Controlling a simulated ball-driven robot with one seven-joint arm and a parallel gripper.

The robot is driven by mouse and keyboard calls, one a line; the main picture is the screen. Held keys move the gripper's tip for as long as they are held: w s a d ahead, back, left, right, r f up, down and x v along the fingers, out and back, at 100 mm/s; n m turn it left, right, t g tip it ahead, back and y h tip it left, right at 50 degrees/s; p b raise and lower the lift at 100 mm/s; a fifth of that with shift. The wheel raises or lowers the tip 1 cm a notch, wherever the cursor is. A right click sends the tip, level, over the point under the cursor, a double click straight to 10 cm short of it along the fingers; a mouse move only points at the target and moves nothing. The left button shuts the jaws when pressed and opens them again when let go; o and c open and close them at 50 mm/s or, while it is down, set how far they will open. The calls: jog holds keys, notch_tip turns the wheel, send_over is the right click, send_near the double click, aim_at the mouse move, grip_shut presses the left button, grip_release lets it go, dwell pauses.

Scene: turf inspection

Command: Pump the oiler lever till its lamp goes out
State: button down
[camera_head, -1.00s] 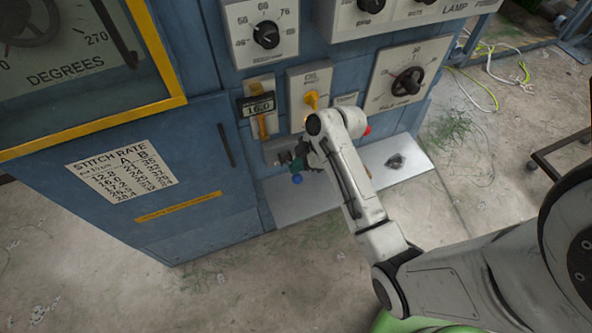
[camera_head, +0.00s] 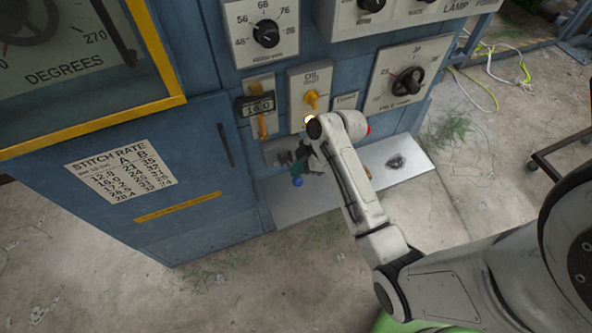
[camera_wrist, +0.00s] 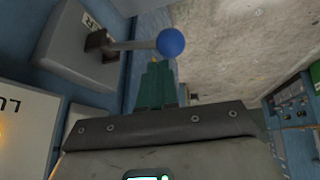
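The oiler lever is a short grey rod with a blue ball (camera_head: 297,181) low on the blue machine's front. In the wrist view the rod sticks out from a slotted grey box and ends in the blue ball (camera_wrist: 171,43). In the head view my arm partly hides the fingers.
A metal ledge (camera_head: 300,205) juts out below. Open concrete floor (camera_head: 330,270) lies in front.

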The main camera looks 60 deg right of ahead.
aim_at(301, 181)
jog(key=shift+s+a+f+b, duration=0.2)
jog(key=shift+s+f+b, duration=0.1)
jog(key=shift+f, duration=0.35)
jog(key=shift+s+a+f+b, duration=0.15)
jog(key=shift+s+f+b, duration=0.1)
jog(key=shift+f, duration=0.4)
jog(key=shift+s+a+f+b, duration=0.2)
jog(key=shift+s+f+b, duration=0.1)
jog(key=shift+f, duration=0.35)
dwell(2.0)
jog(key=shift+w, duration=0.1)
dwell(0.4)
jog(key=shift+w+d+r+p, duration=0.3)
jog(key=shift+w+r+p, duration=0.15)
jog(key=shift+r+p, duration=0.55)
jog(key=shift+w+d+r+p, duration=0.4)
jog(key=shift+r+p, duration=0.25)
jog(key=shift+r, duration=0.65)
jog(key=shift+w+d+r+p, duration=0.25)
jog(key=shift+w+r+p, duration=0.25)
jog(key=shift+r+p, duration=0.5)
jog(key=shift+r, duration=0.25)
